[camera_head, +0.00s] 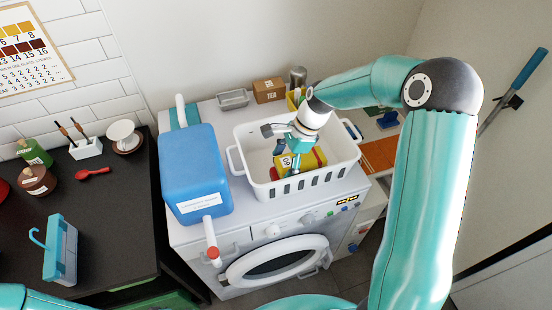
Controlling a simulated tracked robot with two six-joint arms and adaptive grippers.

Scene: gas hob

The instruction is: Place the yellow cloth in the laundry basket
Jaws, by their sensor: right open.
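A white laundry basket (240,160) with slotted sides stands on top of the washing machine. My right arm reaches over it from the right. My right gripper (287,160) is inside the basket, pointing down, with its jaws open. A yellow thing with red parts (312,160) lies in the basket right beside and partly behind the gripper. It may be the yellow cloth, but its shape is partly hidden by the gripper. I cannot tell whether the jaws touch it. My left gripper is not in view.
A large blue detergent container (195,175) stands close to the basket's left on the white washing machine (260,238). Behind are a grey tray (233,98), a brown tea box (269,90) and a metal canister (298,76). A dark counter (110,215) at left holds a red spoon (92,173).

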